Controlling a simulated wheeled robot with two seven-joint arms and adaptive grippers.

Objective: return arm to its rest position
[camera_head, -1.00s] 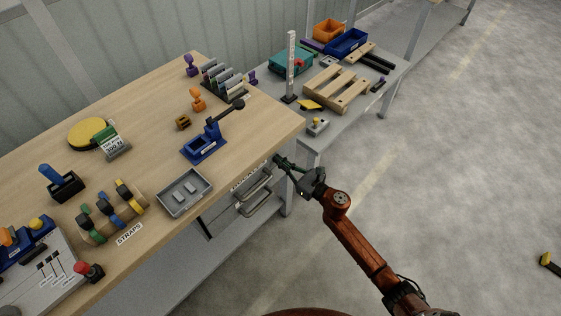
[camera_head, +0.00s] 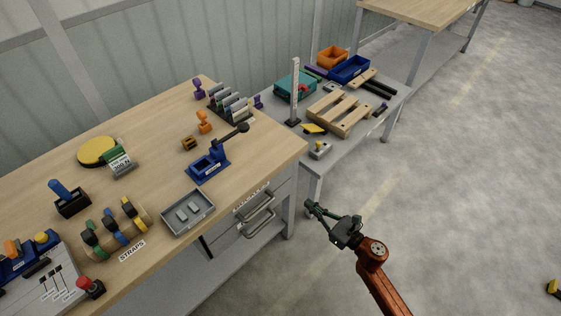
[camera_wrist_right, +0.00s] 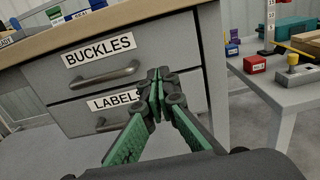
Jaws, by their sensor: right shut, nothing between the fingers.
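My right gripper (camera_head: 311,207) is shut and empty. It hangs over the floor to the right of the workbench's drawers, apart from them in the head view. In the right wrist view its green-padded fingers (camera_wrist_right: 156,90) meet at the tips, in front of the drawer unit. The upper drawer (camera_wrist_right: 119,57) carries the label BUCKLES and the lower drawer (camera_wrist_right: 90,110) the label LABELS. Both drawers look shut. My right arm (camera_head: 378,283) comes in from the bottom right. My left gripper is not in view.
The wooden workbench (camera_head: 150,195) holds a grey tray (camera_head: 172,226), a blue lever press (camera_head: 207,168) and strap rolls. A lower grey table (camera_head: 350,148) with a wooden pallet (camera_head: 343,114) stands beyond.

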